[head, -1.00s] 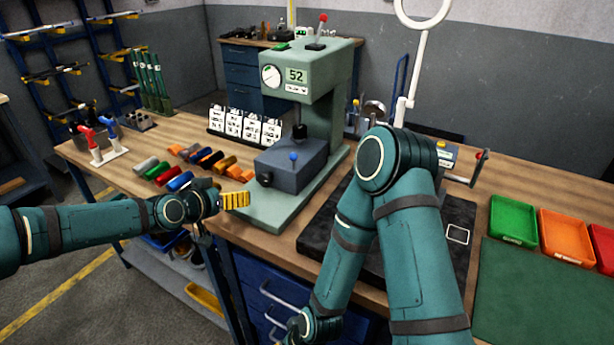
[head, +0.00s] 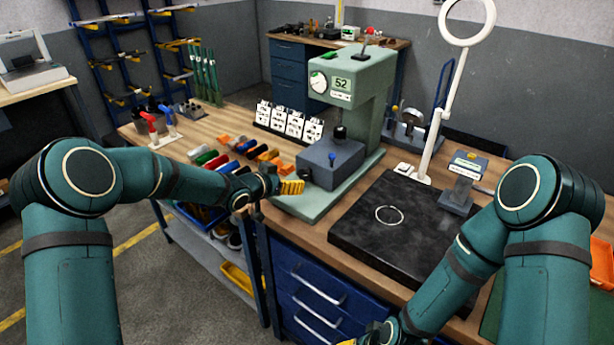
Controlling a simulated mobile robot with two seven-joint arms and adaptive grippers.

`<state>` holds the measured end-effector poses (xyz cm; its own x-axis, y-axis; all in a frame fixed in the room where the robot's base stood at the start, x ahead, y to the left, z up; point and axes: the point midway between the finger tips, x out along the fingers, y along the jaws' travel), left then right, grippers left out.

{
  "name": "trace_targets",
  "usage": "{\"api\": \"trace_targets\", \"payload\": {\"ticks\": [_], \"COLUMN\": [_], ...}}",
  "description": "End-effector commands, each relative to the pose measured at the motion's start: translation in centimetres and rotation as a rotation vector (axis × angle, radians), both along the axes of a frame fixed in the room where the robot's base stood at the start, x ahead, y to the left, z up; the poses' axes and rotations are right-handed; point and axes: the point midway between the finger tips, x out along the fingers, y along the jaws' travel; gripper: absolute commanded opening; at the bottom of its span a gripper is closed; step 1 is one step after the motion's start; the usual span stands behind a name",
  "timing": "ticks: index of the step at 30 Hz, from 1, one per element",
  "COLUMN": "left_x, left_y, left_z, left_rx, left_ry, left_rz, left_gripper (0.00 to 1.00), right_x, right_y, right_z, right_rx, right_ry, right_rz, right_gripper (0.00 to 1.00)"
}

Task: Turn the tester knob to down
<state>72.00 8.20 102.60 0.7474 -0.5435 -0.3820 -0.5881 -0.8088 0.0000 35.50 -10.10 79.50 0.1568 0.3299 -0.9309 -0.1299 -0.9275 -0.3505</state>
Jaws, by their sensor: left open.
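The green tester (head: 360,85) stands on the bench with a dial and a display reading 52. A blue-grey block (head: 335,172) sits on its base. A small blue ball (head: 332,156) is on the block, and a dark round knob (head: 306,174) is on its left side. I cannot tell for certain which is the tester knob, nor its setting. My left gripper (head: 290,187), with yellow fingers, is open and empty just left of the block, near the dark knob. My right gripper (head: 368,337) is low at the bottom edge, mostly hidden, its jaws unclear.
Coloured cylinders (head: 220,160) lie left of the tester, with white cards (head: 290,122) behind them. A black slab (head: 400,232) lies to the right, beside a ring lamp (head: 440,110). Blue drawers (head: 320,295) are under the bench edge.

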Motion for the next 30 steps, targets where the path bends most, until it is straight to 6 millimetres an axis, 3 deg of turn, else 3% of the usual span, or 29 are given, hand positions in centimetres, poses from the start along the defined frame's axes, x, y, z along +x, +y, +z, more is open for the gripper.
{"api": "trace_targets", "payload": {"ticks": [6, 13, 28, 30], "left_x": [3.3, 5.7, 6.6, 6.6], "left_y": [-2.5, -4.2, -4.9, -4.8], "left_z": [-1.8, -2.9, -3.4, -3.4], "left_rx": [0.0, 0.001, 0.001, 0.001], "left_ry": [0.0, 0.001, 0.001, 0.001], "left_rz": [-0.001, 0.0, 0.0, 0.0], "left_gripper": [0.77, 0.77, 0.78, 0.53], "right_x": [-0.1, -0.1, 0.0, 0.0], "right_y": [0.0, 0.0, 0.0, 0.0], "right_z": [-0.2, -0.1, -0.1, -0.1], "right_rx": [0.0, 0.0, 0.0, 0.0], "right_ry": [0.002, 0.002, 0.001, 0.001], "right_rz": [0.001, 0.001, 0.0, 0.0], "right_gripper": [0.52, 0.52, 0.52, 0.52]}}
